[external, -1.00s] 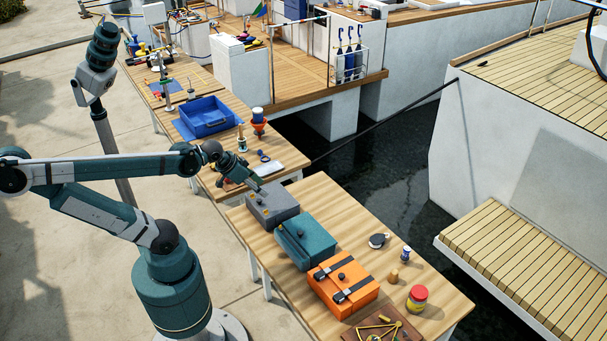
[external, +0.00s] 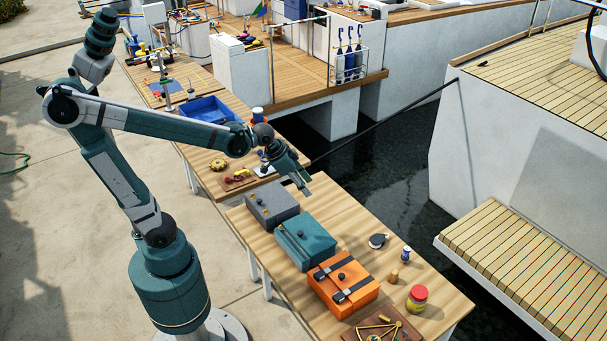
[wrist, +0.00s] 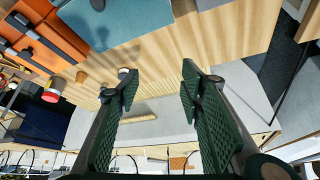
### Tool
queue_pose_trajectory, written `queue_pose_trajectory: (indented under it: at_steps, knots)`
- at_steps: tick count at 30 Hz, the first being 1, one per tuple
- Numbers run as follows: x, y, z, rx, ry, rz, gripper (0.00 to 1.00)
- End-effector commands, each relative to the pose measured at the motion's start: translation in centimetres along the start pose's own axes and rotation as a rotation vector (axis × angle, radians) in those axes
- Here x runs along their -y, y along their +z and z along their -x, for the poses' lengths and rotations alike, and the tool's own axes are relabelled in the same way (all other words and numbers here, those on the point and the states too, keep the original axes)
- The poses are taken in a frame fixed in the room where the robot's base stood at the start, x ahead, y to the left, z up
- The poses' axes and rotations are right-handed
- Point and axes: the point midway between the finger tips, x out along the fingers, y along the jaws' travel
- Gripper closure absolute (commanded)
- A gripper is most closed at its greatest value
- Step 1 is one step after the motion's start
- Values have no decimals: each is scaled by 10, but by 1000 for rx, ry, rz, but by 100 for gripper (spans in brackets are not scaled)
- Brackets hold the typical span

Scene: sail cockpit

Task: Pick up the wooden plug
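The wooden plug (external: 393,275) is a small tan peg standing on the near wooden table, right of the orange box. In the wrist view, a small brown shape that appears to be the plug (wrist: 80,77) is left of the fingers, near the red-lidded jar. My gripper (external: 305,188) is above the far end of this table, well away from the plug. In the wrist view its two green padded fingers (wrist: 160,88) are spread apart with nothing between them.
A grey box (external: 272,202), a teal box (external: 305,240) and a strapped orange box (external: 342,283) line the table's left side. A red-lidded jar (external: 417,299), blue bottle (external: 405,254) and round black-and-white item (external: 378,241) surround the plug. Water lies beyond the right edge.

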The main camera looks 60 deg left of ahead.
Motion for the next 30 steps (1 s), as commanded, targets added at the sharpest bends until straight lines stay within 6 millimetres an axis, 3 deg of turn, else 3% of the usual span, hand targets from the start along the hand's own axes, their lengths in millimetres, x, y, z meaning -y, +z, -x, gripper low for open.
queue_pose_trajectory:
  at_steps: [15,30]
  knots:
    - [-61,-79,-53,30,96,-174,62]
    - [-136,-134,-118,56,190,-345,62]
